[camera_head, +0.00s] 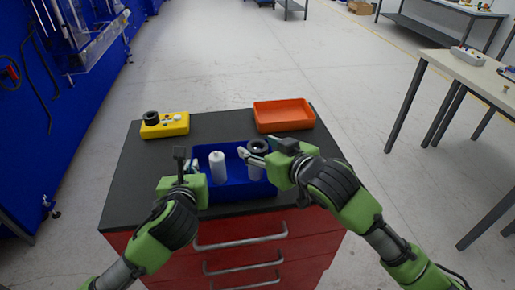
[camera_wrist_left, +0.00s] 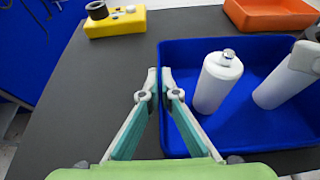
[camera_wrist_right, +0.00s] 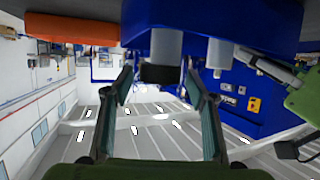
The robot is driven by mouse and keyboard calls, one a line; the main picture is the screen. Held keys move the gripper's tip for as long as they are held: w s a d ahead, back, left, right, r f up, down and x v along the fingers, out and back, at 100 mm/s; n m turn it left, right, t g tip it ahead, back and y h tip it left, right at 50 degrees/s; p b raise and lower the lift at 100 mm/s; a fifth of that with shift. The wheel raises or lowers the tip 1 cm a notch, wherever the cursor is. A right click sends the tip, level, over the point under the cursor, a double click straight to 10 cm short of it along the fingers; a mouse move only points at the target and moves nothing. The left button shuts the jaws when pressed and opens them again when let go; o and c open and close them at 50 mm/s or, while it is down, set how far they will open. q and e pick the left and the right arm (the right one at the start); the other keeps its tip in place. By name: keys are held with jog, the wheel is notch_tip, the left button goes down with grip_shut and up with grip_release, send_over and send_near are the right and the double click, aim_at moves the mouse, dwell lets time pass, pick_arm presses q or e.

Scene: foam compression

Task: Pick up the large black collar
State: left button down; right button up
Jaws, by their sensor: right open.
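A black collar (camera_head: 258,146) sits around the top of the right white cylinder (camera_head: 255,170) in the blue bin. My right gripper (camera_head: 255,155) is open beside it. In the right wrist view the collar (camera_wrist_right: 160,73) shows between and just beyond the open fingers, at the cylinder's end; I cannot tell if they touch. Another black collar (camera_head: 151,117) sits on the yellow block at the left. I cannot tell for certain which collar is larger. My left gripper (camera_wrist_left: 160,82) has its fingertips together, empty, left of the bin.
The blue bin (camera_head: 235,190) stands on the dark cabinet top (camera_head: 135,180). It also holds a left white cylinder (camera_head: 217,166) with a metal tip. The yellow block (camera_head: 172,127) is at the back left, an orange tray (camera_head: 283,116) at the back right.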

jog(key=c, duration=1.3)
notch_tip(320, 180, up, 12)
notch_tip(320, 180, down, 10)
jog(key=shift+r, duration=0.25)
